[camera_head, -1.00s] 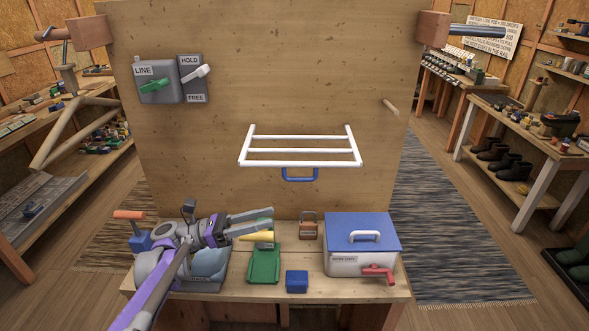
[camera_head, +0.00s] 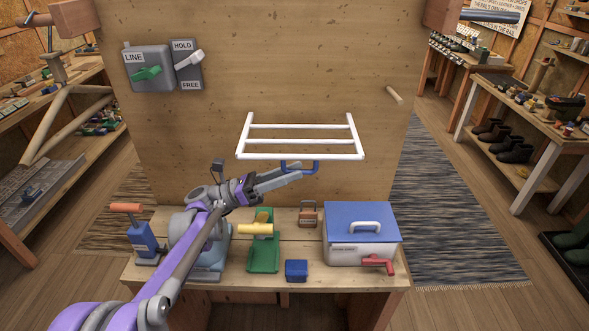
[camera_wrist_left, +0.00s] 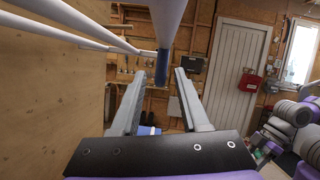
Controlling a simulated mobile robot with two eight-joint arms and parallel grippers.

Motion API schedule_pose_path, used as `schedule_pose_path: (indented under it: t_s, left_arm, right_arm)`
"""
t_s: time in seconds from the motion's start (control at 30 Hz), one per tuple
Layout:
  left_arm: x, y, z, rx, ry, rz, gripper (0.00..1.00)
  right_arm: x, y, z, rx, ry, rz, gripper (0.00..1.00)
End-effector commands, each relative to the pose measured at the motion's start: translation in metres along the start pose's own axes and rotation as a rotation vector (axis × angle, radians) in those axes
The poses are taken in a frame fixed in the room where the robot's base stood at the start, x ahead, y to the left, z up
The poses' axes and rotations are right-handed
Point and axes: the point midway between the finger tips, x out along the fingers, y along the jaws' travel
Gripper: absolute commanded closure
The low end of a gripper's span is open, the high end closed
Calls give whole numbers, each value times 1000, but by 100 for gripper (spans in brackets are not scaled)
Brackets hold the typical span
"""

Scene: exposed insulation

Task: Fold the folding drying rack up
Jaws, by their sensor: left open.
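The white folding drying rack (camera_head: 300,141) sticks out from the wooden board, its front rail nearest me. A blue handle (camera_head: 315,168) hangs under the front rail. My left gripper (camera_head: 293,174) is open, its fingertips at the handle. In the left wrist view, the blue handle (camera_wrist_left: 162,72) shows between the open fingers (camera_wrist_left: 159,82), near their tips; I cannot tell whether they touch it. White rack bars (camera_wrist_left: 75,18) run above the fingers there. My right gripper is not in view.
A switch box with a green lever (camera_head: 150,72) and a HOLD/FREE lever (camera_head: 190,58) is on the board. A peg (camera_head: 394,94) juts out right.

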Motion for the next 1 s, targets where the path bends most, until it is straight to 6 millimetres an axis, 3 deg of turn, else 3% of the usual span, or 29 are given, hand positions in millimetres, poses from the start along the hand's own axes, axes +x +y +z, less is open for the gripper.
schedule_pose_path:
  t_s: [0.13, 0.43, 0.7, 1.0]
  left_arm:
    - [11, 0, 0, 1, 0, 0, 55]
    - [13, 0, 0, 1, 0, 0, 55]
    - [12, 0, 0, 1, 0, 1, 100]
    - [12, 0, 0, 1, 0, 1, 100]
  right_arm:
    - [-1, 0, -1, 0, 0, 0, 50]
    - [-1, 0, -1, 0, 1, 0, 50]
    - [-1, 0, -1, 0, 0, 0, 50]
    - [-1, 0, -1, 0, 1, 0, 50]
